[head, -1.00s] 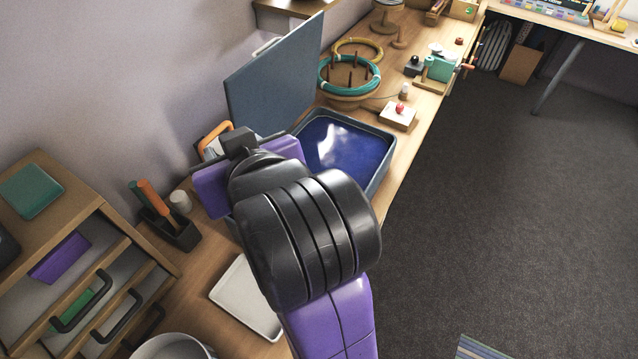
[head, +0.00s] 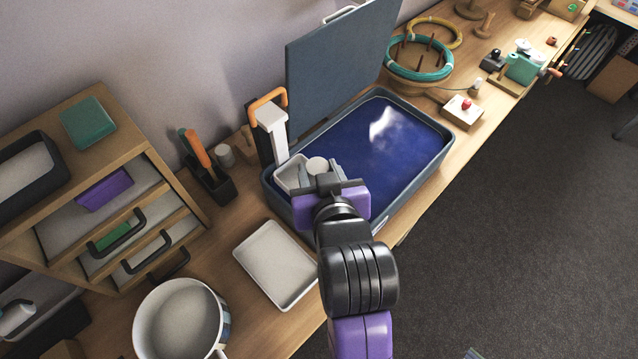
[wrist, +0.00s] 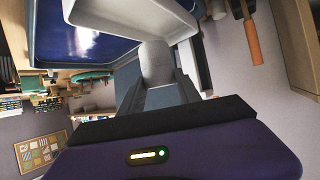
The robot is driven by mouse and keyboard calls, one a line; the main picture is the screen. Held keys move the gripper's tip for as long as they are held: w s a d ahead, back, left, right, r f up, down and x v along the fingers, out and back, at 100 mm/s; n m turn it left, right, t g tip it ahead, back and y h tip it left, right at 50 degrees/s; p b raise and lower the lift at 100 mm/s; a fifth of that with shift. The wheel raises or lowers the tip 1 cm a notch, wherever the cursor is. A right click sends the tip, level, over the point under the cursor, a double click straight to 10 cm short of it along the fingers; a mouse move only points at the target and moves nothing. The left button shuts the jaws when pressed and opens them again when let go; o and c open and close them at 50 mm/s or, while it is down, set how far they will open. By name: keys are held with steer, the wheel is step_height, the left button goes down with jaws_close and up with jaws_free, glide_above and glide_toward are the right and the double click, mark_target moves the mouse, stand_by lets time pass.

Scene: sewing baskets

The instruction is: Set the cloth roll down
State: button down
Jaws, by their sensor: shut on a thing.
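The cloth roll looks like a pale grey, rounded piece (head: 317,165) at the tip of my gripper (head: 323,180); it also shows in the wrist view (wrist: 156,62). My gripper is shut on it, over the near left corner of the blue basin (head: 447,160). A small white open tray (head: 289,177) sits in that corner, just left of the roll. The same tray appears to fill the top of the wrist view (wrist: 125,30). I cannot tell whether the roll touches it. The fingers hide part of the roll.
A raised grey lid (head: 338,75) stands behind the basin, beside an orange-handled white piece (head: 271,125). A flat white tray (head: 276,264), a white pot (head: 180,318), a dark tool holder (head: 211,187) and a drawer cabinet (head: 140,150) stand to the left.

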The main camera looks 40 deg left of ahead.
steer(key=shift+f, duration=2.65)
steer(key=shift+f, duration=0.1)
steer(key=c, duration=0.8)
jaws_free()
steer(key=shift+c, duration=0.2)
steer(key=shift+r, duration=0.2)
steer(key=v, duration=1.2)
steer(key=shift+b, duration=0.35)
steer(key=shift+d+f, duration=0.1)
steer(key=shift+f, duration=0.1)
